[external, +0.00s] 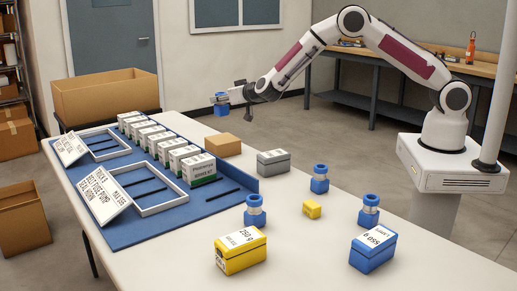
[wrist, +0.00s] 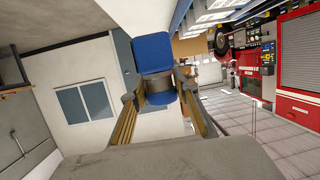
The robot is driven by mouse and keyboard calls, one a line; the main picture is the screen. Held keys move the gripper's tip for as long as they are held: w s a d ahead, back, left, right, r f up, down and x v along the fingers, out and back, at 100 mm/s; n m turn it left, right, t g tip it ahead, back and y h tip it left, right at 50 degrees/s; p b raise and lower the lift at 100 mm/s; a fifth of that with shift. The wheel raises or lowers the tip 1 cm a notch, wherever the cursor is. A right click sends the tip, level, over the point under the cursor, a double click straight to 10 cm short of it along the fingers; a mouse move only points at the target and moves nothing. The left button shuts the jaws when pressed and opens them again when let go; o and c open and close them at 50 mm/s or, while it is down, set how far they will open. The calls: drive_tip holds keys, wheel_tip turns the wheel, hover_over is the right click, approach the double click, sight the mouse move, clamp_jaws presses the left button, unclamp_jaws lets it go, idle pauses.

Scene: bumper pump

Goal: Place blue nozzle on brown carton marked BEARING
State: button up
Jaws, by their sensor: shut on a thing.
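My gripper (external: 236,94) is shut on a blue nozzle (external: 221,104) with a grey middle band, held in the air above and beyond the table's far edge. In the wrist view the nozzle (wrist: 153,54) sits between the two fingers (wrist: 158,92). A small brown carton (external: 223,145) stands on the table below the gripper, apart from the nozzle. I cannot read a BEARING mark on it. Three other blue nozzles stand upright on the table: one at front left (external: 255,211), one behind (external: 320,179), one at right (external: 369,211).
A grey box (external: 273,163) and a small yellow block (external: 312,209) stand near the nozzles. A yellow box (external: 240,252) and a blue box (external: 372,251) are at the front. White cartons (external: 199,170) and trays (external: 160,208) line the blue mat (external: 125,235). A large open carton (external: 105,97) stands behind.

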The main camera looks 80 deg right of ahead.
sight(225, 112)
drive_tip(key=shift+f, duration=2.7)
drive_tip(key=shift+f, duration=1.85)
drive_tip(key=shift+f, duration=0.1)
drive_tip(key=o, duration=1.3)
drive_tip(key=shift+f, duration=0.1)
drive_tip(key=shift+r, duration=0.2)
drive_tip(key=v, duration=1.2)
